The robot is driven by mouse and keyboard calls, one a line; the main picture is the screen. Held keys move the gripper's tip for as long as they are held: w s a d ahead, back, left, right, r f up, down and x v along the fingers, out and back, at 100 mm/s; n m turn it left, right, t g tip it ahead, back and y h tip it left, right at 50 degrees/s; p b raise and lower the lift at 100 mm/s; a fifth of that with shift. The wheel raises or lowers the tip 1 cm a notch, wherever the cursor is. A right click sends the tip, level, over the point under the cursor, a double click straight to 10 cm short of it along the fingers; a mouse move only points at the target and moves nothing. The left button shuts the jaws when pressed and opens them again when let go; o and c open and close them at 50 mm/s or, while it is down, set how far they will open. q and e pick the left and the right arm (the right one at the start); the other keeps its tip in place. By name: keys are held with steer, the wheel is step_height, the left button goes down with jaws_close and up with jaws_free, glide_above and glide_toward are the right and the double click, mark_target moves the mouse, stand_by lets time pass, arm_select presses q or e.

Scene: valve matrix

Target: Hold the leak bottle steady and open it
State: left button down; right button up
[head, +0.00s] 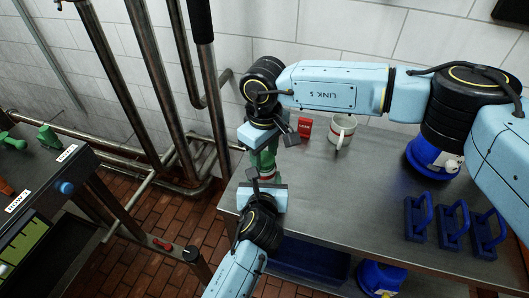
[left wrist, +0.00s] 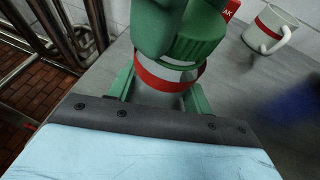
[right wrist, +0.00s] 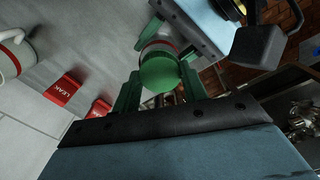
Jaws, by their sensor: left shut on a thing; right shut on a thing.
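The leak bottle (left wrist: 158,97) has a grey body with a red band and a ridged green cap (right wrist: 158,75). It stands near the left edge of the steel table in the head view. My left gripper (head: 265,187) is shut on the bottle's body, its green fingers on either side in the left wrist view. My right gripper (head: 263,158) comes from above and is shut on the cap, with a finger on each side in the right wrist view. In the head view the two grippers hide most of the bottle.
A red LEAK sign (head: 305,127) and a white mug with a red band (head: 341,132) stand behind the bottle. Blue handled blocks (head: 450,226) line the right side of the steel table (head: 345,205). Pipes (head: 160,95) run along the left wall. A dark bench (head: 40,190) stands left.

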mark_target(265, 158)
steer(key=shift+r, duration=0.15)
steer(key=shift+r, duration=0.95)
steer(key=shift+r, duration=0.1)
steer(key=shift+r, duration=1.9)
arm_select(q)
steer(key=c, duration=0.6)
jaws_free()
steer(key=shift+o, duration=0.2)
steer(key=shift+s, duration=0.1)
